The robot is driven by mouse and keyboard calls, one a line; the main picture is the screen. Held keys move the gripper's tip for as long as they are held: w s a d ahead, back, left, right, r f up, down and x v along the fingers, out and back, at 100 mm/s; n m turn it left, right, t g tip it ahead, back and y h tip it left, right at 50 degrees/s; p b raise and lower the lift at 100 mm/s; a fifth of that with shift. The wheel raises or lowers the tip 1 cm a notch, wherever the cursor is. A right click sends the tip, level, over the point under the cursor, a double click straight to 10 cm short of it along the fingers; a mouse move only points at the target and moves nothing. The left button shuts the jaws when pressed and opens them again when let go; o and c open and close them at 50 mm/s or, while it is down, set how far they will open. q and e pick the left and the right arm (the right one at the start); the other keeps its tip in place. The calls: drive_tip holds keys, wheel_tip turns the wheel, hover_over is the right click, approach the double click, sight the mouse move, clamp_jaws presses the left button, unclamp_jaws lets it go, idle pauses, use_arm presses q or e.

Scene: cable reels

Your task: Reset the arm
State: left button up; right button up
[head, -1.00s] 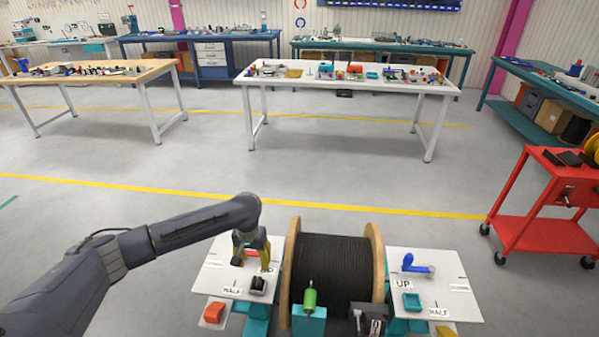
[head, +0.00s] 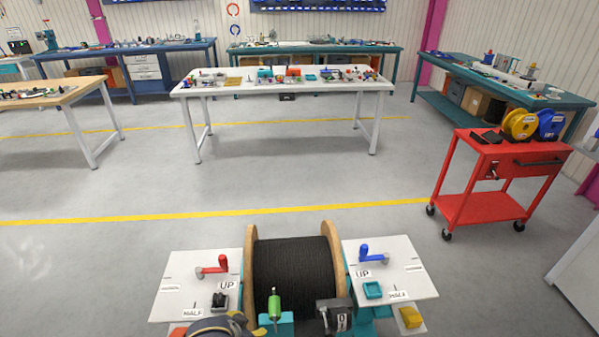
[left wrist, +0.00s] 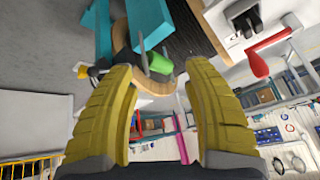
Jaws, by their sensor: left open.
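My left arm shows only at the bottom edge of the head view, low in front of the reel stand's left panel. In the left wrist view my left gripper (left wrist: 158,68) has its two yellow fingers spread apart with nothing held between them. The reel of black cable (head: 297,275) with wooden flanges sits between two white panels. A red lever (head: 213,265) is on the left panel, clear of the gripper, and also shows in the left wrist view (left wrist: 260,62). A blue lever (head: 370,254) is on the right panel. A green handle (head: 274,307) stands in front. My right gripper is not in view.
A black counter-like box (head: 336,316), a teal tray (head: 373,290) and a yellow block (head: 410,317) are around the reel's front. A red cart (head: 495,185) with yellow and blue spools stands to the right. A white table (head: 285,88) is beyond open floor.

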use_arm(q)
drive_tip(key=s+a+r+t+y, duration=0.1)
drive_tip(key=s+a+r+y, duration=0.15)
drive_tip(key=s+a, duration=0.6)
drive_tip(key=s+a+r+y, duration=0.2)
drive_tip(key=s+a+y, duration=0.2)
drive_tip(key=s+a, duration=0.4)
drive_tip(key=s+d+f+g+h, duration=0.1)
drive_tip(key=d+f+g+h, duration=0.15)
drive_tip(key=f, duration=1.35)
drive_tip(key=s+d+f+g+h, duration=0.1)
drive_tip(key=d+f, duration=0.2)
drive_tip(key=f, duration=1.4)
drive_tip(key=s+f+n+g+h, duration=0.1)
drive_tip(key=s+f+n+g, duration=0.1)
drive_tip(key=s+f, duration=1.6)
drive_tip(key=s, duration=0.3)
drive_tip(key=shift+s+a+f+n, duration=0.15)
drive_tip(key=shift+a+f+n, duration=0.1)
drive_tip(key=shift+n, duration=0.15)
